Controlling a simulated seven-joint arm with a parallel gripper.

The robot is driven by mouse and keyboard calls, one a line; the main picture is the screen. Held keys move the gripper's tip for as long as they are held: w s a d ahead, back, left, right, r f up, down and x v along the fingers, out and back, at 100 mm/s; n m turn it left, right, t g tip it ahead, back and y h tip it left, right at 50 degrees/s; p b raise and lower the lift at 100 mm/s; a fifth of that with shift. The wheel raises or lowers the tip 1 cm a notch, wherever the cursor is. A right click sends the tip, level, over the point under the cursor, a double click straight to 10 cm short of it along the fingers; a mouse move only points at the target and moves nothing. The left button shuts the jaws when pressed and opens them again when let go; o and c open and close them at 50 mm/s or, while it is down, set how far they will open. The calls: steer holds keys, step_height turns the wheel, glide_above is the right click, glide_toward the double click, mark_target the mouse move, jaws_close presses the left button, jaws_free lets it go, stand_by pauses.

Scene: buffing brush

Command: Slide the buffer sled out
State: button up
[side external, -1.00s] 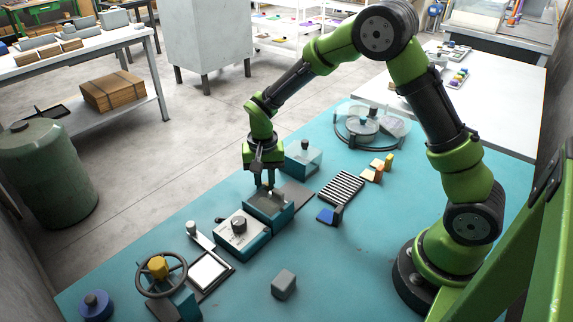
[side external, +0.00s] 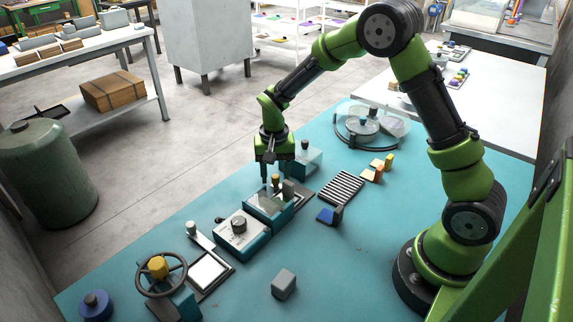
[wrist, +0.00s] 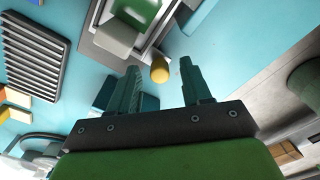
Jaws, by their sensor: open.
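A teal box-like station (side external: 262,212), with what looks like a clear cover, stands mid-bench. A yellow-topped knob (side external: 275,179) and a grey block (side external: 288,190) stand at its far end. I cannot tell for sure which part is the buffer sled. My gripper (side external: 278,172) is open and points down near the knob. In the wrist view the yellow knob (wrist: 160,70) appears between the fingertips of my gripper (wrist: 159,64), with gaps on both sides. The grey block (wrist: 113,40) is left of the knob there. Nothing is held.
A white-topped dial box (side external: 240,235) adjoins the station in front. A teal box with a dark knob (side external: 303,160) stands close behind my gripper. A striped rack (side external: 341,187) lies to the right. A loose grey cube (side external: 284,284) sits nearer, with bare bench around it.

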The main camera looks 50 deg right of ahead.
step_height(320, 180, up, 17)
stand_by(0.5)
